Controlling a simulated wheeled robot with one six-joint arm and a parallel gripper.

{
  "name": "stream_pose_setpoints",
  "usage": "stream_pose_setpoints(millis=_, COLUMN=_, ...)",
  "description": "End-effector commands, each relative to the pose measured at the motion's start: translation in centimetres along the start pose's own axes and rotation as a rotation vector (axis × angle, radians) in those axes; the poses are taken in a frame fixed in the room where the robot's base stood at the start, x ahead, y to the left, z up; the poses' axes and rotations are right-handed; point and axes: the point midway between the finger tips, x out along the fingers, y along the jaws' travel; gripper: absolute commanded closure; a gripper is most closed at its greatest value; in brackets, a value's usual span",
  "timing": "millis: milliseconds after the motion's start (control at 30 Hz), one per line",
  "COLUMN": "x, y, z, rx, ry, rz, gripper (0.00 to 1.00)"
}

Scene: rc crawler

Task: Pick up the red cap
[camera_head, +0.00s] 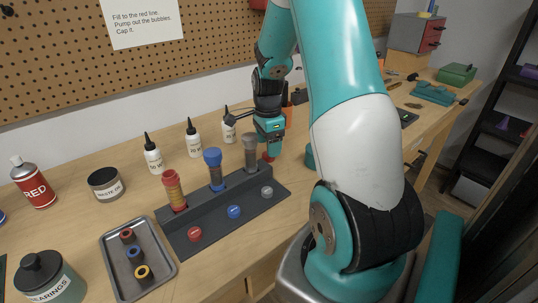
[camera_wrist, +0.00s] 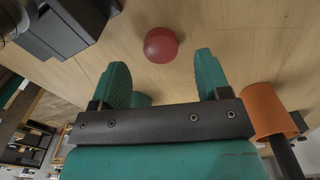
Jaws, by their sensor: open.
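A round red cap (camera_wrist: 160,44) lies on the wooden table in the wrist view, just beyond the fingertips and roughly centred between them. In the head view a small red piece, probably this cap (camera_head: 268,157), shows right below my gripper (camera_head: 270,146), partly hidden by it. My gripper in the wrist view (camera_wrist: 160,60) has its two teal fingers spread apart with nothing between them. I cannot tell the exact height gap to the cap. Another red disc (camera_head: 195,234) sits on the front of the dark holder.
The dark holder (camera_head: 235,190) with several upright cylinders stands left of my gripper. White bottles (camera_head: 191,140) stand behind it. An orange cylinder (camera_wrist: 268,110) is close on the right in the wrist view. A metal tray (camera_head: 112,277) holds small rings.

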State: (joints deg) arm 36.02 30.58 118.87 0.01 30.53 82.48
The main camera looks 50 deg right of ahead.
Motion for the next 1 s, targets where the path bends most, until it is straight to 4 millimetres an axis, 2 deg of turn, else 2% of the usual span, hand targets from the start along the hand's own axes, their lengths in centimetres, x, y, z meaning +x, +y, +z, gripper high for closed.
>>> stream_pose_setpoints(millis=100, x=1.9, y=0.0, z=-0.2, rx=0.000, ry=-0.001, rz=0.005, gripper=0.30)
stream_pose_setpoints(millis=200, x=3.0, y=0.0, z=-0.1, rx=0.000, ry=-0.001, rz=0.003, gripper=0.30)
stream_pose_setpoints(millis=467, x=3.4, y=0.0, z=-0.1, rx=0.000, ry=0.000, rz=0.000, gripper=0.30)
stream_pose_setpoints(millis=567, x=3.4, y=0.0, z=-0.1, rx=0.000, ry=0.000, rz=0.000, gripper=0.49)
stream_pose_setpoints(millis=700, x=3.4, y=0.0, z=-0.1, rx=0.000, ry=0.000, rz=0.000, gripper=0.81)
stream_pose_setpoints(millis=1000, x=3.3, y=0.0, z=-0.1, rx=0.000, ry=0.000, rz=0.000, gripper=0.83)
